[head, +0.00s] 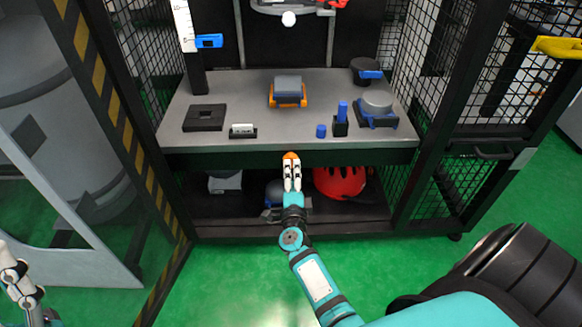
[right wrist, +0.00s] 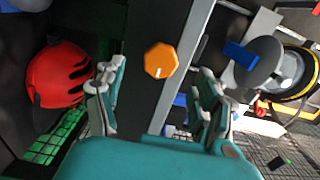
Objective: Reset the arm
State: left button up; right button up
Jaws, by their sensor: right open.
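An orange eight-sided knob or button (head: 291,155) sits on the dark front edge of the grey bench (head: 240,145); it also shows in the right wrist view (right wrist: 160,60). My right gripper (head: 292,175) is in front of it, pointing at it. In the right wrist view my fingers (right wrist: 157,92) are spread wide, with the orange knob between and beyond them and nothing held. Contact cannot be told. A curved grey carriage (head: 280,8) with a white ball (head: 289,18) is at the top, cut off by the frame. My left gripper (head: 20,278) is at the lower left.
A red helmet (head: 340,181) lies on the shelf below. Mesh cage walls flank the bench.

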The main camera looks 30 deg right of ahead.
jog(key=shift+v, duration=1.15)
